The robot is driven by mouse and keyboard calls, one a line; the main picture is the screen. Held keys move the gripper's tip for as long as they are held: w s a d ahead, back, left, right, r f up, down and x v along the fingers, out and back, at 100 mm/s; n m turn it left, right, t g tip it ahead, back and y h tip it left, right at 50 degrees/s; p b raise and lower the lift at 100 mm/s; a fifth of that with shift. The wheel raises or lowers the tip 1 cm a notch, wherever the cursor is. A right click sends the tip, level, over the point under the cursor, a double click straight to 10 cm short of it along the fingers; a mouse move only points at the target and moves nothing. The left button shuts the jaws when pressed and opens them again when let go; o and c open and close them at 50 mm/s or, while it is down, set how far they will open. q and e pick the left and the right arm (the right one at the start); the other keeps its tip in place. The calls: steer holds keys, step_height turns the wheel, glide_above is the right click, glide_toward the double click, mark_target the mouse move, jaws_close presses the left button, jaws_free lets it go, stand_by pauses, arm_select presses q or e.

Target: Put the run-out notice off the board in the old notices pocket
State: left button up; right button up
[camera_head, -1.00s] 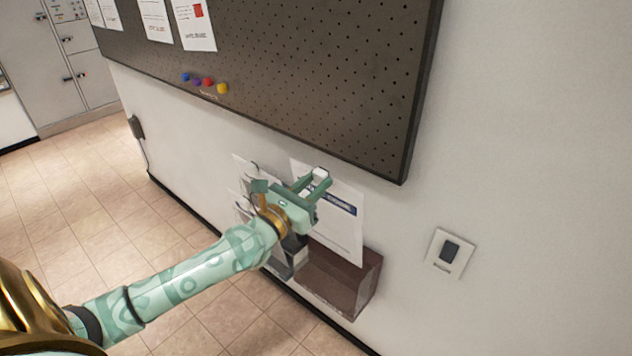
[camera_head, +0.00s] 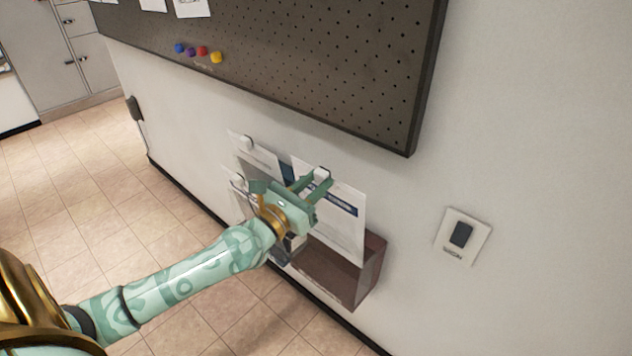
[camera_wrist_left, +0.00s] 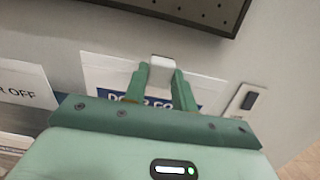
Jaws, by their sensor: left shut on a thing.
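My left gripper (camera_head: 318,180) is shut on the white clip at the top edge of a notice (camera_head: 340,225), a white sheet with a dark blue band. In the left wrist view, the fingers grip the white clip (camera_wrist_left: 162,62) and partly cover the band's lettering. The notice hangs upright near the wall, its lower edge down at the brown open-topped pocket (camera_head: 335,272). The lower edge seems to be within the pocket's mouth, but its depth is hard to tell. Lettering on the pocket is too small to read. My right gripper is not in view.
Other clipped sheets (camera_head: 255,155) are left of the held notice, partly behind my left gripper. The dark pegboard (camera_head: 330,75) is above, with coloured magnets (camera_head: 200,52) and papers (camera_head: 190,8). A switch plate (camera_head: 462,236) is on the wall at right. The tiled floor at left is clear.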

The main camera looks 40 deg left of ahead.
arm_select(q)
steer(key=shift+r, duration=0.1)
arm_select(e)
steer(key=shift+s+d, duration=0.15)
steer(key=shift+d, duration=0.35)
arm_select(q)
steer(key=o, duration=1)
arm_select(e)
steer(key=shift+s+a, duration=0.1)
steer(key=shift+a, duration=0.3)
arm_select(q)
steer(key=shift+s, duration=0.2)
steer(key=s+b, duration=0.1)
steer(key=s, duration=0.4)
steer(key=s+a+f+b, duration=0.1)
steer(key=s, duration=0.4)
steer(key=s+f+b, duration=0.1)
steer(key=s, duration=0.4)
steer(key=shift+s+a+f, duration=0.15)
steer(key=shift+s+f, duration=0.1)
steer(key=shift+s, duration=0.15)
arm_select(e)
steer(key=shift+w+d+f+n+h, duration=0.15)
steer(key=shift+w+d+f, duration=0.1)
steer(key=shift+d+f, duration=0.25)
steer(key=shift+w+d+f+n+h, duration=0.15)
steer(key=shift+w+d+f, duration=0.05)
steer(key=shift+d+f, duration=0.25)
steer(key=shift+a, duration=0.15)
